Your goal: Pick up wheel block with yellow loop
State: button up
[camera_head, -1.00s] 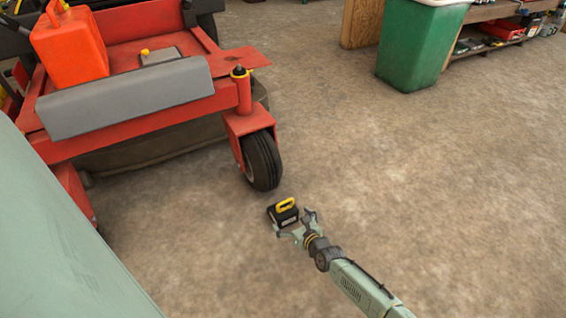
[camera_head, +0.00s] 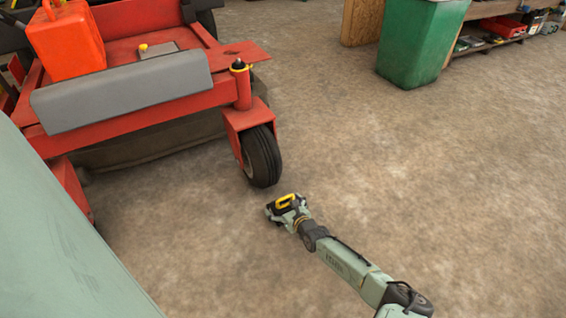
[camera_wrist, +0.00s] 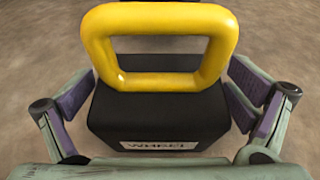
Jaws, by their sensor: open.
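The wheel block is black with a yellow loop (camera_wrist: 160,82) on top and a white label reading "WHEEL" on its near face. In the wrist view the block (camera_wrist: 155,115) sits between the two fingers of my gripper (camera_wrist: 160,100), which is open. The fingers are at its left and right sides; I cannot tell whether either touches it. In the head view the block's yellow loop (camera_head: 286,200) shows at the end of my arm, with my gripper (camera_head: 284,213) around the block low over the floor. Much of the block is hidden there.
A red mower's black front wheel (camera_head: 262,156) stands just beyond the block. An orange fuel can (camera_head: 68,42) sits on the mower. A green bin (camera_head: 420,42) and a shelf stand at the back right. The concrete floor (camera_head: 440,180) to the right is clear.

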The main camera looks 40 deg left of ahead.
jog(key=c, duration=1.6)
